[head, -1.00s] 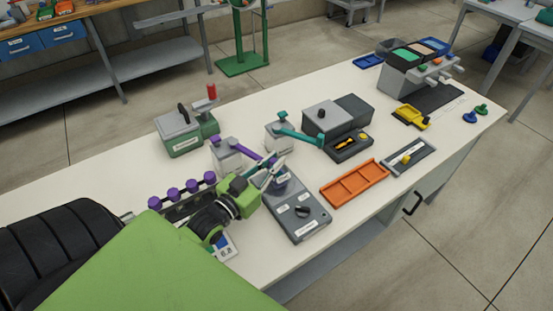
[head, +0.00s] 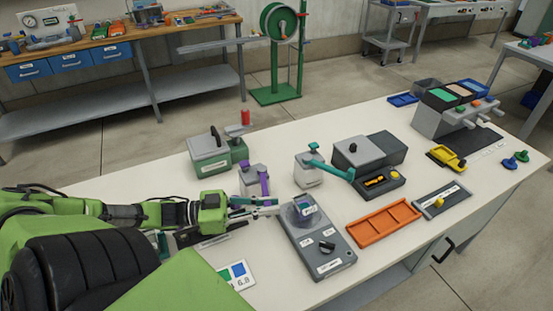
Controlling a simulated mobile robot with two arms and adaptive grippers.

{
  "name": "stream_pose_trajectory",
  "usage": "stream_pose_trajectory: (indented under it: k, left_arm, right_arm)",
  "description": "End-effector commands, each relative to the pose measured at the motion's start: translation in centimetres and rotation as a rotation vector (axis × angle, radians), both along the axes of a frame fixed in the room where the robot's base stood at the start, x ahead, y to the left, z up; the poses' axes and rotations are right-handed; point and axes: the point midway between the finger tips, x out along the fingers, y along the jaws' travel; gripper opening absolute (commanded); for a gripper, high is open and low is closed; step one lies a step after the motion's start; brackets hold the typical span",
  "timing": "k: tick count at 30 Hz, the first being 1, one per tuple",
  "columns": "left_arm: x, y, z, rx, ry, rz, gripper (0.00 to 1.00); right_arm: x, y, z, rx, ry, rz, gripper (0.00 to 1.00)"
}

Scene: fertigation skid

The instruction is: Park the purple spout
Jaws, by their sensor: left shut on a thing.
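The purple spout (head: 264,184) sits on the grey dispenser (head: 249,182). It points down toward the front of the table, clear of the cup. My left gripper (head: 272,206) comes in from the left, with its fingers at the spout's outer end. It is shut on the spout, though the contact itself is small and partly hidden. The clear cup (head: 303,213) stands on the grey scale-like unit (head: 320,238), just right of my fingertips. My right gripper is not in view.
A second dispenser (head: 308,171) with a teal spout (head: 333,170) stands to the right. A green-grey box (head: 215,157) is behind. An orange tray (head: 383,223) lies right of the scale. My left forearm covers most of the row of purple knobs.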

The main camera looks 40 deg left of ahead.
Motion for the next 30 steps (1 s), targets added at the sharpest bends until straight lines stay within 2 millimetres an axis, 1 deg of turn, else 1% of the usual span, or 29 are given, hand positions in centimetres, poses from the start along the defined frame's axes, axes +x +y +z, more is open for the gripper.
stream_pose_trajectory:
  k: [7,19,20,21,22,30]
  left_arm:
    - [-0.56,0.45,-0.08,0.001,0.0,-0.049,0.0]
    - [-0.63,0.48,-0.04,0.001,-0.001,-0.054,0.0]
    - [-0.63,0.48,-0.04,0.001,-0.001,-0.054,0.15]
    - [-0.63,0.48,-0.05,0.001,-0.001,-0.054,0.26]
    - [-0.63,0.48,-0.05,0.001,-0.001,-0.054,0.31]
    - [-0.61,0.51,-0.03,0.001,-0.001,-0.053,0.31]
  right_arm:
    - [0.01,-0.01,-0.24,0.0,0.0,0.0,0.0]
    - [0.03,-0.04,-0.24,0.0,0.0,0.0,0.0]
    - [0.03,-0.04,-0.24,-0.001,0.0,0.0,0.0]
    - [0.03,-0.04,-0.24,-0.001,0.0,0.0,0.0]
    - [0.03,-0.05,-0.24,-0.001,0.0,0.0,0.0]
    - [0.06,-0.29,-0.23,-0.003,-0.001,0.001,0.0]
